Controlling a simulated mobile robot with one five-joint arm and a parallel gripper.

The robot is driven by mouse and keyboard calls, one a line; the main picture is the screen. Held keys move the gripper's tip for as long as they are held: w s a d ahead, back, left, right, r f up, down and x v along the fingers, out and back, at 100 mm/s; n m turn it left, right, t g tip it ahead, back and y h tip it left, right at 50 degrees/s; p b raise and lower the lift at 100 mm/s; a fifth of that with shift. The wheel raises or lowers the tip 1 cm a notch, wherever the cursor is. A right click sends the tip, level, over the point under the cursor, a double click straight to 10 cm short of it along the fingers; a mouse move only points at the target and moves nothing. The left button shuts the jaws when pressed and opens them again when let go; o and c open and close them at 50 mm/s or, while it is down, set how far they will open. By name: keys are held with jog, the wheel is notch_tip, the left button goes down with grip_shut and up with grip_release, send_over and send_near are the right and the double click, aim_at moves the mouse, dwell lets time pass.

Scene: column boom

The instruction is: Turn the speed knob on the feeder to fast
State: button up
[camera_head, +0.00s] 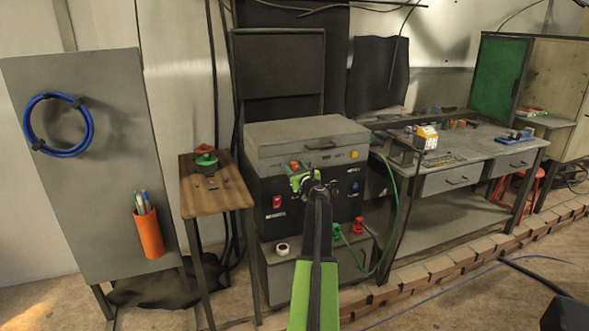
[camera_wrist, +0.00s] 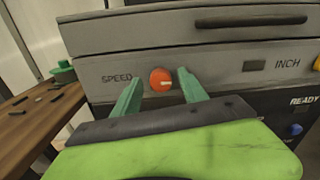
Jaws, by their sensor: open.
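The feeder (camera_head: 308,147) is a grey and black cabinet in the middle of the head view. Its speed knob (camera_wrist: 162,79) is red-orange with a pale pointer mark, beside the word SPEED in the wrist view. The pointer appears to point right. My gripper (camera_wrist: 156,82) is open, with one green finger on each side of the knob; I cannot tell whether they touch it. In the head view my gripper (camera_head: 302,177) is at the feeder's front and the knob (camera_head: 295,165) shows just above it. No fast or slow marking is readable.
A wooden side table (camera_head: 215,192) with a green item (camera_head: 206,160) stands left of the feeder. A grey workbench (camera_head: 460,150) stands to the right. A green hose (camera_head: 395,215) hangs at the feeder's right side. A feeder handle (camera_wrist: 250,21) lies above the knob.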

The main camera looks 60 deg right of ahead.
jog(key=v, duration=1.7)
